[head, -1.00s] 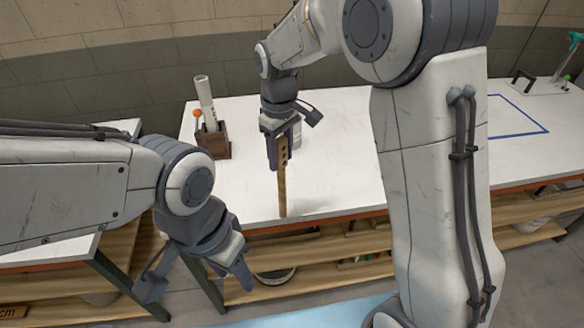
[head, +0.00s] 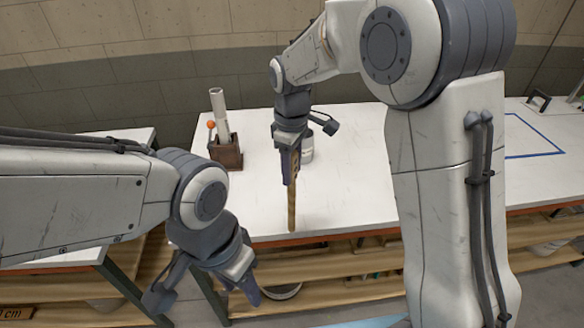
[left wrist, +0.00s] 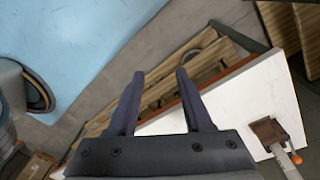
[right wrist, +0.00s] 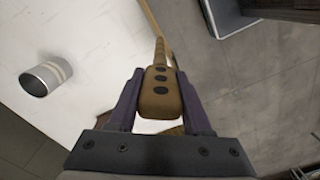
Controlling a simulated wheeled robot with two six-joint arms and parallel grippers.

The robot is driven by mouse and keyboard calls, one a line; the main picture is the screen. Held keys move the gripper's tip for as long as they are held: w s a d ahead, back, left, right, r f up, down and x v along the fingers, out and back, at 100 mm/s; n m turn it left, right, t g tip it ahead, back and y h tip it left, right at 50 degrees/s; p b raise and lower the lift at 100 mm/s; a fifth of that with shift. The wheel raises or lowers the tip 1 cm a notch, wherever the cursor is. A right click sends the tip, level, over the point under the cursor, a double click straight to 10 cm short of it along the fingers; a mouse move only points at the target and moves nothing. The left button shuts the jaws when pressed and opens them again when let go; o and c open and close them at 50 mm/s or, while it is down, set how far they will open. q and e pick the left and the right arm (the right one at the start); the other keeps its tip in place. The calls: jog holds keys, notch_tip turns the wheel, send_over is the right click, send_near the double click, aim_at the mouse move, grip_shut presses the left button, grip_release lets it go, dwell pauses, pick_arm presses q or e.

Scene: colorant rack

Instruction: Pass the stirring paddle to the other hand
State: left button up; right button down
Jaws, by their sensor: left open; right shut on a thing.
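The stirring paddle (head: 292,208) is a brown wooden piece hanging upright from my right gripper (head: 289,172), near the front edge of the white table. In the right wrist view the wide end of the paddle (right wrist: 160,92), with several dark holes, sits between the fingers of my right gripper (right wrist: 160,105), which are shut on it. Its thin end points away from the gripper. My left gripper (head: 240,295) is open and empty, lower and to the left of the paddle, in front of the table. Its two spread fingers show in the left wrist view (left wrist: 158,85).
A brown wooden holder (head: 226,152) with a white roll and an orange-tipped tool stands at the table's back left. A metal can (right wrist: 45,78) stands on the white table (head: 350,190). Wooden shelves (head: 330,262) lie below the table.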

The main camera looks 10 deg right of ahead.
jog(key=m, duration=0.4)
jog(key=shift+m, duration=0.4)
jog(key=m, duration=0.3)
pick_arm(q)
jog(key=shift+o, duration=0.9)
pick_arm(e)
jog(key=shift+m, duration=0.4)
pick_arm(q)
jog(key=n+t, duration=0.6)
jog(key=t, duration=0.7)
send_near(292, 204)
notch_tip(292, 204, down, 5)
jog(key=w, duration=0.2)
jog(key=shift+h, duration=0.4)
jog(key=x, duration=0.8)
jog(key=r+x, duration=0.1)
jog(key=x, duration=0.3)
jog(key=shift+w+a, duration=0.15)
jog(key=shift+w, duration=0.05)
